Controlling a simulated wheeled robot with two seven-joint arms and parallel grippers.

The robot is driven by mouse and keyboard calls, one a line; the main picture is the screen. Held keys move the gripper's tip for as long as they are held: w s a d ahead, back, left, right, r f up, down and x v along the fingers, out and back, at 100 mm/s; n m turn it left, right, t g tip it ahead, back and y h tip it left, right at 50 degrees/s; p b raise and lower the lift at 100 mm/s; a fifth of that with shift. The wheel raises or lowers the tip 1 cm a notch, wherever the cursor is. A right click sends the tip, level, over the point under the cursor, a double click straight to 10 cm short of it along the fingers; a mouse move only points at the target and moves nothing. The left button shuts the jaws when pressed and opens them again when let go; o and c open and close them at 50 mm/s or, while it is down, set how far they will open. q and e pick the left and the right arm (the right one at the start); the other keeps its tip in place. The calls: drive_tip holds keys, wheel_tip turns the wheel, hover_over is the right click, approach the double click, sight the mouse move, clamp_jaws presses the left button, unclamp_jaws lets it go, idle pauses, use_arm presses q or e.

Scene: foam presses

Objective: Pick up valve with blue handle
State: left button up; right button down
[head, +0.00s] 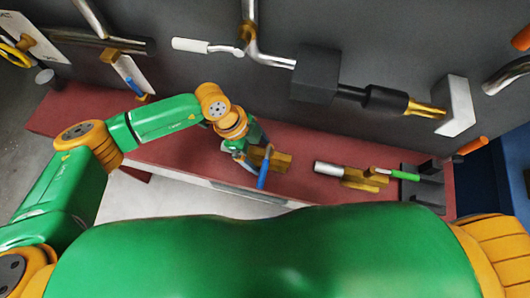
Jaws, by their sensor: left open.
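A valve with a blue handle (264,170) and a brass-coloured body (280,160) lies on the red shelf (190,150). My left gripper (246,148) is right at the valve, on its left side, and is open. The gripper is small here and partly overlaps the valve. I cannot tell whether its fingers touch the valve or stand around it. My right gripper is not in view.
A second blue handle (134,86) is at the upper left by the wall. On the shelf to the right are a silver cylinder (328,168), a green-handled valve (404,175) and a black block (428,190). Pipes and a dark box (316,75) project from the grey wall.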

use_arm(q)
clamp_jaws()
drive_tip(key=shift+w+r, duration=0.1)
idle(0.3)
